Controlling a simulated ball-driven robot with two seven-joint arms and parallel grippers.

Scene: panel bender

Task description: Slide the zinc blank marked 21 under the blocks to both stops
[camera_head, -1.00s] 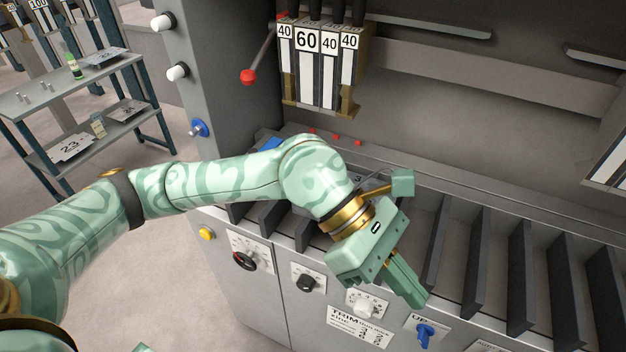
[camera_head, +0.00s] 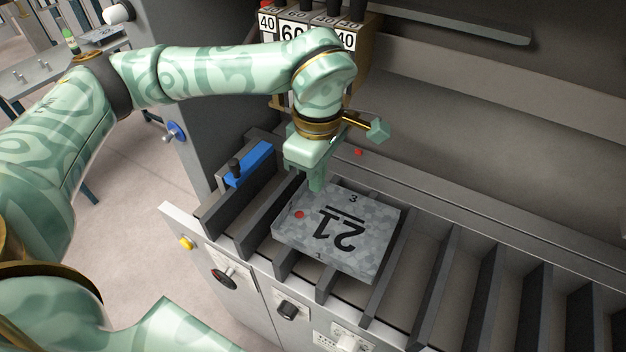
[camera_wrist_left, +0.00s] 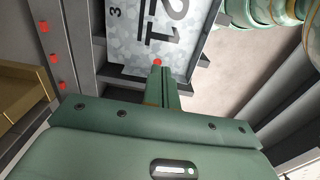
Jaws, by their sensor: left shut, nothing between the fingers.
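The zinc blank marked 21 (camera_head: 372,222) lies flat across the dark support bars, its number upside down in the head view and a red dot near its left edge. It also shows in the wrist view (camera_wrist_left: 190,45). My left gripper (camera_head: 316,186) points down, shut and empty, at the blank's back-left edge. In the wrist view its fingertips (camera_wrist_left: 158,70) are close to the red dot; contact is unclear. The blocks (camera_head: 292,32), labelled 40 and 60, hang behind my arm, partly hidden. A blue piece (camera_head: 250,165) with a dark knob, possibly a stop, sits left of the blank. My right gripper is out of view.
Several support bars (camera_head: 485,290) with open gaps run to the right. Red marks (camera_head: 358,152) line the bed's back ledge. A blue knob (camera_head: 174,132) juts from the left post. Control dials (camera_head: 287,309) line the front panel. A shelf cart (camera_head: 40,75) stands far left.

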